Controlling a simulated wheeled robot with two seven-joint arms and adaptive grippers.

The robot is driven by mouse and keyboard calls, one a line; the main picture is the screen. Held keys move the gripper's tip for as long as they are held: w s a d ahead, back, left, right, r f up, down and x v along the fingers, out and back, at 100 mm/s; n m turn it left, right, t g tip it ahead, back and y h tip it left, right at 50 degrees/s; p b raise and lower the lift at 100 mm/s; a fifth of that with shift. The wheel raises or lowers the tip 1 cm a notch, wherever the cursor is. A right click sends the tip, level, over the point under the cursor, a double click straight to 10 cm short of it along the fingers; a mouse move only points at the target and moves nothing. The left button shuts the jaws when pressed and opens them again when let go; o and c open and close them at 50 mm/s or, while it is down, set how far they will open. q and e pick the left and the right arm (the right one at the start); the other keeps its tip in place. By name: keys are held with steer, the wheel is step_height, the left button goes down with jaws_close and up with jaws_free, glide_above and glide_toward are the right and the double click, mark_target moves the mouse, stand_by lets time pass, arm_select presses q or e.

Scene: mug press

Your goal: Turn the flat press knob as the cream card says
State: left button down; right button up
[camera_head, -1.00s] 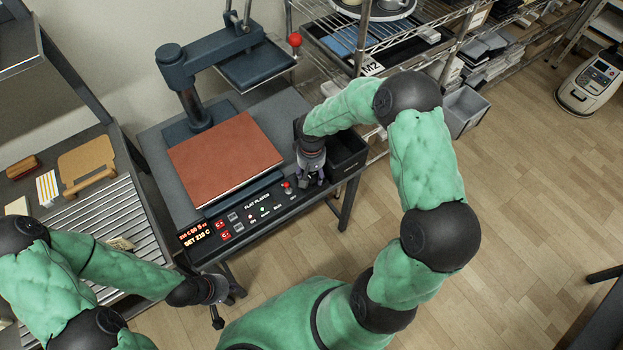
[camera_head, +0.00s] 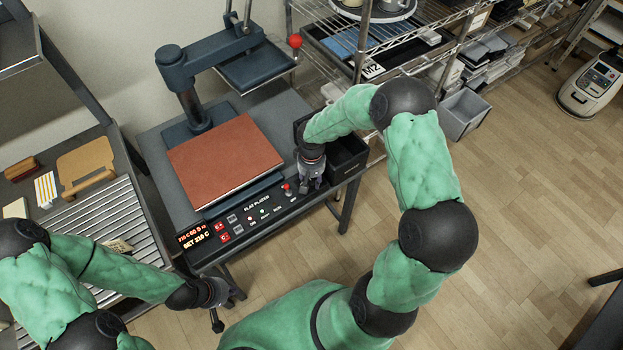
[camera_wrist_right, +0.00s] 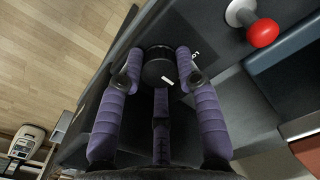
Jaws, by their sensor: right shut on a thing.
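The flat press stands on a dark bench, with a reddish-brown platen (camera_head: 226,160) and a black control panel (camera_head: 245,215) along its front. Its lit display (camera_head: 197,237) seems to read SET 210 C. My right gripper (camera_head: 306,187) is at the panel's right end. In the right wrist view its purple fingers are shut around the round black knob (camera_wrist_right: 158,68), which has a white mark. My left gripper (camera_head: 226,294) hangs before the bench's front left corner; its finger opening is unclear.
A black bin (camera_head: 346,158) is to the right. Wire shelves stand behind.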

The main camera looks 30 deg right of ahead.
mark_target(311, 181)
steer(key=shift+n, duration=0.3)
steer(key=n+p, duration=0.2)
steer(key=n, duration=0.3)
steer(key=shift+r, duration=0.1)
steer(key=shift+n+p, duration=0.8)
steer(key=shift+n, duration=1.4)
steer(key=o, duration=1.1)
steer(key=shift+o, duration=0.2)
step_height(311, 181, up, 12)
